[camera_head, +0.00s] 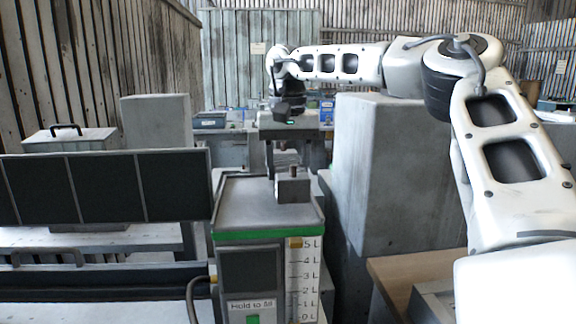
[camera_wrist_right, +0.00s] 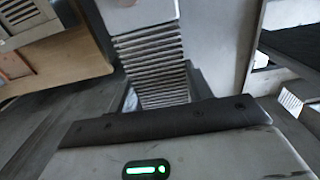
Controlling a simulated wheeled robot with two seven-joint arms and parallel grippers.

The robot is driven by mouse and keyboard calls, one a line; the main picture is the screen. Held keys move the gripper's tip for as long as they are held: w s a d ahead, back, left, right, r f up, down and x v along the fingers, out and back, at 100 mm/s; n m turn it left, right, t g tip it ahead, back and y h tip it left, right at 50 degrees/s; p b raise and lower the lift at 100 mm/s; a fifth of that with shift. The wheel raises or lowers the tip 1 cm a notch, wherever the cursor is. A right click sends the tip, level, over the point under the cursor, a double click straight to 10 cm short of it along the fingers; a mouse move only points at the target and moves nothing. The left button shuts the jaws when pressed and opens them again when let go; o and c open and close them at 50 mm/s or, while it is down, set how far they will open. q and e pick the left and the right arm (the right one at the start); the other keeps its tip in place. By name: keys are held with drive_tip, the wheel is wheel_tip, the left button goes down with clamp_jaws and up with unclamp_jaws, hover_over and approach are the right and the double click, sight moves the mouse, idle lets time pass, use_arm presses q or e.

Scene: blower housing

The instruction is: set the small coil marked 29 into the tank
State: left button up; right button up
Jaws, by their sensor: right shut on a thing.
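My right gripper (camera_head: 287,170) points down over the tank and is shut on a grey piece, taken to be the small coil. In the wrist view the small coil (camera_wrist_right: 150,75) shows as a ridged, finned column with a plain light block at its far end. In the head view a small grey block with a dark stub (camera_head: 292,189) sits just below the fingers, over the tank's top; I cannot tell whether it touches. No 29 is readable. The tank (camera_head: 240,217) has a grey top, a green band and a litre scale. My left gripper is out of view.
A dark panel row (camera_head: 110,187) stands left of the tank. A large grey block (camera_head: 385,175) stands close on the right, behind my right arm. A sign on the tank front reads "Hold to fill" (camera_head: 251,305). A wooden-topped bench (camera_head: 400,272) is at lower right.

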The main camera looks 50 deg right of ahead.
drive_tip(key=shift+s+a+r, duration=0.1)
drive_tip(key=shift+f, duration=0.45)
idle(0.6)
drive_tip(key=shift+f, duration=0.35)
drive_tip(key=shift+f, duration=0.15)
drive_tip(key=shift+f, duration=0.35)
idle(0.4)
drive_tip(key=o, duration=1.4)
drive_tip(key=shift+f, duration=0.1)
